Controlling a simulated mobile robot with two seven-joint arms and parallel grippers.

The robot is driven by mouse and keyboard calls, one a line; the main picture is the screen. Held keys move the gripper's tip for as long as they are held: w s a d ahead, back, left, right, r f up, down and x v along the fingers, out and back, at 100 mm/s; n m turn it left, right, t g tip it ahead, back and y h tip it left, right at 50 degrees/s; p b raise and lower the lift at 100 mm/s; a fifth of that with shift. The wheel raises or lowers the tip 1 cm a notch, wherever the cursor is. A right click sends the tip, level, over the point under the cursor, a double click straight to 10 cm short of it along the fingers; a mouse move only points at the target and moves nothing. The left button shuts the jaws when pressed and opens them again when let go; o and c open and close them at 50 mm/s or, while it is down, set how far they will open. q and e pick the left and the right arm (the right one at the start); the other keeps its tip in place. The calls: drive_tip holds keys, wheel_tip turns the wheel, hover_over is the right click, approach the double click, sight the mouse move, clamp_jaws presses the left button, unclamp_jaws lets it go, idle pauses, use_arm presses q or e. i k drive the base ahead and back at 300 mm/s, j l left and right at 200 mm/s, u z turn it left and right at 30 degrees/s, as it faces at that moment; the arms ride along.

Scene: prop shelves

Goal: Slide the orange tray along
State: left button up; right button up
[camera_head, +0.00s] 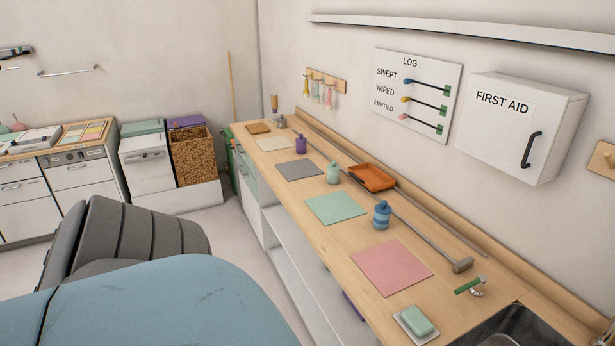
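The orange tray (377,186) lies on the wooden counter (330,243) along the right wall, near the back edge. It is shallow and rectangular with raised sides. A long grey bar (408,222) runs along the counter on the tray's front side and ends in a block at the near end. A second thin strip (438,217) runs nearer the wall. I cannot tell whether the tray touches either of them. Neither of my grippers is in view.
Green (336,208), pink (391,267) and grey (299,170) mats lie along the counter front. Blue (382,216), mint (333,173) and purple (301,144) bottles stand between tray and mats. A soap dish (406,331) and sink (512,330) are at the near end.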

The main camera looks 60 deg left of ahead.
sight(370, 176)
drive_tip(key=u, duration=1.7)
drive_tip(key=z, duration=0.8)
drive_tip(key=i+j+z, duration=0.15)
drive_tip(key=j+z, duration=0.7)
drive_tip(key=j, duration=0.15)
drive_tip(key=j+z, duration=0.4)
drive_tip(key=j, duration=1.2)
drive_tip(key=k+j+z, duration=0.1)
drive_tip(key=j, duration=0.4)
drive_tip(key=k+j, duration=0.1)
drive_tip(key=j, duration=0.45)
drive_tip(key=k+j+z, duration=0.1)
drive_tip(key=j, duration=0.45)
